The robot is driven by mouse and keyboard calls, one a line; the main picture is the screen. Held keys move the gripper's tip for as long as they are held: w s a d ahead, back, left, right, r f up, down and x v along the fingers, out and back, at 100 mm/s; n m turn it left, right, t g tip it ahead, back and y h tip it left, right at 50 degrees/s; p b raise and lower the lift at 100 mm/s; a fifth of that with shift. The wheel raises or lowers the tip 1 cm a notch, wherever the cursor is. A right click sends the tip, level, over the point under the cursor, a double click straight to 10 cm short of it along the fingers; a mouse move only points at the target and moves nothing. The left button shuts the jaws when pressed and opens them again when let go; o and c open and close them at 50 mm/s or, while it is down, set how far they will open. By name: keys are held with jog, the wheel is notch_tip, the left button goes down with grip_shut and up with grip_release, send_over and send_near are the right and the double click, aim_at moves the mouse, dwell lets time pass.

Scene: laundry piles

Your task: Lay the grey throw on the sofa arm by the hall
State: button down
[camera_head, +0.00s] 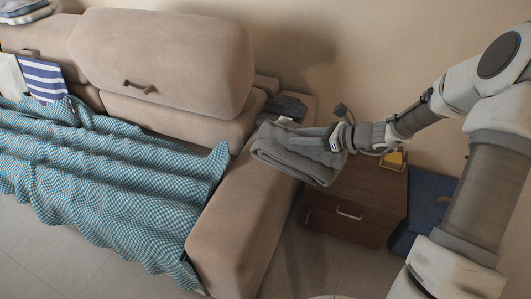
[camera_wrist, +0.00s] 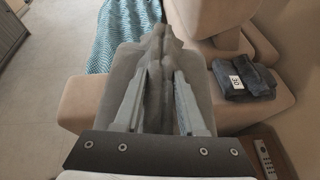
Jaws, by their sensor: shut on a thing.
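The grey throw (camera_head: 290,152) is a folded bundle, held at its right side by my gripper (camera_head: 335,140). In the head view it overlaps the near sofa arm (camera_head: 238,225) and the wooden cabinet beside it; I cannot tell whether it touches the arm. In the wrist view the throw (camera_wrist: 118,78) is pinched up between both fingers of my gripper (camera_wrist: 160,72), with the beige sofa arm (camera_wrist: 78,100) showing below it. The throw hides part of the arm's top.
A dark folded cloth (camera_head: 286,106) lies at the arm's back end; the wrist view shows it (camera_wrist: 245,80) with a white "30" tag. A wooden cabinet (camera_head: 345,215) stands right of the arm, bearing a yellow object (camera_head: 393,158). A teal checked blanket (camera_head: 110,170) covers the seat.

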aim_at(268, 145)
jog(key=shift+n+g, duration=0.8)
jog(key=shift+g, duration=0.1)
jog(key=x, duration=0.4)
jog(key=f+x, duration=0.1)
jog(key=x, duration=0.3)
jog(key=d+b+x, duration=0.1)
jog(key=x, duration=0.2)
jog(key=shift+w+a+f, duration=0.2)
jog(key=shift+a+f, duration=0.2)
jog(key=shift+a+f+y, duration=0.2)
jog(key=shift+a+y, duration=0.1)
jog(key=shift+s+a+f+b, duration=0.75)
jog(key=shift+s+a+f, duration=0.35)
jog(key=shift+a+f, duration=0.6)
jog(key=shift+s+a+f+b, duration=0.75)
jog(key=shift+s+a+f, duration=0.35)
jog(key=shift+a+f, duration=0.6)
jog(key=shift+s+a+f+b, duration=0.75)
jog(key=shift+s+a+f, duration=0.45)
jog(key=shift+f, duration=0.8)
jog(key=shift+w+a, duration=0.15)
jog(key=shift+f, duration=0.2)
jog(key=shift+c, duration=2.4)
grip_release()
